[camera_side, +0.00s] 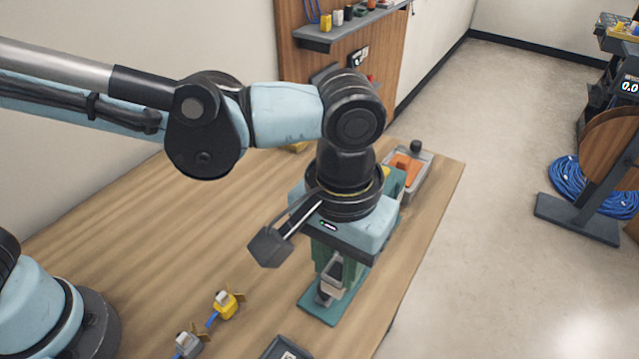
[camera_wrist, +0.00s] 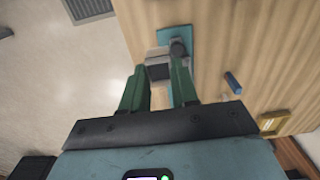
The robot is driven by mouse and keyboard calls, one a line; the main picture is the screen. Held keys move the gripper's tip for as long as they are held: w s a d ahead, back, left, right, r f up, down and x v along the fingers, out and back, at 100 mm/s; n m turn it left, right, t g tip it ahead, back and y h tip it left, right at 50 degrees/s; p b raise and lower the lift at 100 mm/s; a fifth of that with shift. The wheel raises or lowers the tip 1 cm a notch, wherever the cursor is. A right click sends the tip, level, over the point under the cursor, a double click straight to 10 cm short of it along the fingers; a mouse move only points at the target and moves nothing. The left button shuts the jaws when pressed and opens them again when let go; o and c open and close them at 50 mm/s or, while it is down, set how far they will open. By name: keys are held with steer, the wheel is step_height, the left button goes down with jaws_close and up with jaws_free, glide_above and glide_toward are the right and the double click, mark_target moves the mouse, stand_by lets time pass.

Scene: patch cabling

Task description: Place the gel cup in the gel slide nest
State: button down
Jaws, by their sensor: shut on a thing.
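My gripper (camera_side: 338,262) points down over the table's right part, its green fingers shut on a small grey cup with a dark face, which I take as the gel cup (camera_side: 333,278). In the wrist view the cup (camera_wrist: 159,71) sits between the fingertips. A teal plate with a dark upright part, seemingly the gel slide nest (camera_side: 318,310), lies right below. Its plate (camera_wrist: 174,34) also shows beyond the cup in the wrist view. The cup overlaps the plate in both views; I cannot tell whether they touch. The fingers partly hide both.
A yellow connector (camera_side: 227,304) and a grey connector (camera_side: 188,344) on a blue cable lie on the table to the left. A dark box (camera_side: 284,349) is at the front. A grey tray with orange contents (camera_side: 426,178) stands behind my gripper. The table's right edge is close.

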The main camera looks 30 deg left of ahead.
steer(key=w+a+f, duration=0.1)
steer(key=w, duration=0.1)
steer(key=w+a+f, duration=0.1)
steer(key=w+f, duration=0.1)
steer(key=w, duration=0.1)
steer(key=w+f, duration=0.1)
steer(key=w, duration=0.1)
steer(key=shift+w+a+f, duration=0.2)
steer(key=shift+a+f, duration=0.15)
steer(key=shift+a, duration=0.05)
steer(key=shift+f, duration=2)
steer(key=shift+f, duration=0.15)
steer(key=c, duration=0.9)
jaws_free()
steer(key=shift+o, duration=0.2)
step_height(320, 180, up, 12)
steer(key=s+a+t, duration=0.2)
steer(key=a+t, duration=0.1)
steer(key=a, duration=1)
steer(key=s+a+f+t, duration=0.1)
steer(key=a+t, duration=0.3)
steer(key=a, duration=1)
steer(key=shift+s+f, duration=0.25)
steer(key=shift+s, duration=0.55)
